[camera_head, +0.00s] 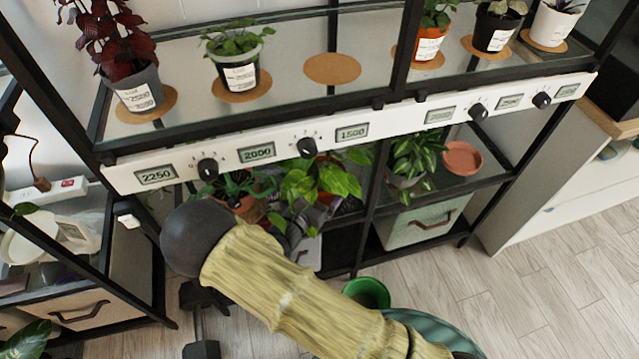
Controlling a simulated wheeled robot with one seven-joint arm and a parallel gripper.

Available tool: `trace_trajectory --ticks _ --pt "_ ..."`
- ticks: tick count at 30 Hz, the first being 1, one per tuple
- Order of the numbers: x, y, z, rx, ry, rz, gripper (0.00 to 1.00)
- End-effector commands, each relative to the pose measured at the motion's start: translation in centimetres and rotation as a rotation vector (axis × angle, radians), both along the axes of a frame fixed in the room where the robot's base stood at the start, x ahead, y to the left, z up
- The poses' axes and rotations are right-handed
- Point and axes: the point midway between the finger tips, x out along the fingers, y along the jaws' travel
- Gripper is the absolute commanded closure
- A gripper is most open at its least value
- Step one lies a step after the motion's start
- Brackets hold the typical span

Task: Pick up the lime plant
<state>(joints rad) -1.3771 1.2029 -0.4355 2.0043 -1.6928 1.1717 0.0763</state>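A plant with broad lime-green leaves (338,181) sits on the lower shelf, just under the white control panel; it best fits the lime plant. Its pot is mostly hidden by leaves and my arm. My gripper (292,226) is only partly in view as dark parts beside and below these leaves, behind my yellow-brown arm. I cannot tell whether it touches the plant or its pot, or whether its fingers are open or shut.
A darker plant (235,185) stands close on the left and a variegated one (413,157) on the right, past a black post. An empty terracotta saucer (462,158) lies further right. The white panel (350,130) with knobs overhangs the shelf. A green pot (367,293) stands below.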

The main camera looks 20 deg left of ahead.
Motion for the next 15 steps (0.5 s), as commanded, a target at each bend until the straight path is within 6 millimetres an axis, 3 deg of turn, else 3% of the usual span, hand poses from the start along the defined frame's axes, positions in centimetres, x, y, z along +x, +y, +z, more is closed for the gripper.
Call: trace_trajectory --ticks 5,15 --pt "-2.2 -1.3 2.2 -0.002 0.000 0.001 0.43" --pt "-8.5 -5.1 6.0 -0.002 0.000 0.002 0.43"
